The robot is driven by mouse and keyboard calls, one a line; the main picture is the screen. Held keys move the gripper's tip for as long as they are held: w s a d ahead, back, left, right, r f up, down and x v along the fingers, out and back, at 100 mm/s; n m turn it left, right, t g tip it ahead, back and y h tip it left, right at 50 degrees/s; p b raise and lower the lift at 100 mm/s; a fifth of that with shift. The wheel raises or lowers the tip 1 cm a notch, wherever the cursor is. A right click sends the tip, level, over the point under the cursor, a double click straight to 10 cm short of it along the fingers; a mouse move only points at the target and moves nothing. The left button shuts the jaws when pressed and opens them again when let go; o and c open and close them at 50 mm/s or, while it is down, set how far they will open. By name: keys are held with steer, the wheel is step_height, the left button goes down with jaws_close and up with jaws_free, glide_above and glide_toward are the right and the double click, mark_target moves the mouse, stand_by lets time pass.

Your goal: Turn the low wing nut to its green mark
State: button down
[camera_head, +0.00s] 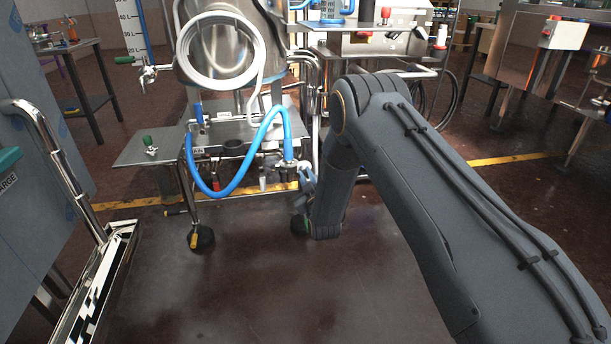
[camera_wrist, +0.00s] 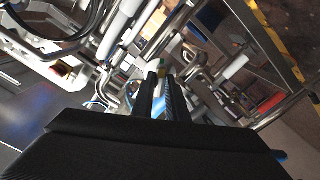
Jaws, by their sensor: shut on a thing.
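My gripper (camera_wrist: 158,82) is shut on a small metal piece between its fingertips, which I take for the low wing nut (camera_wrist: 153,66). The nut is tiny in the wrist view and mostly hidden by the fingers. In the head view my gripper (camera_head: 304,182) reaches low beside the steel fitting (camera_head: 288,162) at the right end of the blue hose. The arm hides part of this spot. I cannot make out the green mark for certain or the nut's angle to it.
A wheeled steel frame with a shelf (camera_head: 150,148) and a round steel vessel (camera_head: 218,55) stands in front of me. The blue hose (camera_head: 238,180) loops below the vessel. A metal handrail (camera_head: 45,150) is at the left. The floor (camera_head: 270,280) in front is clear.

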steer(key=shift+f, duration=0.1)
stand_by(0.3)
steer(key=c, duration=1.7)
jaws_free()
steer(key=shift+c, duration=0.2)
steer(key=p+v, duration=0.2)
steer(key=v, duration=0.6)
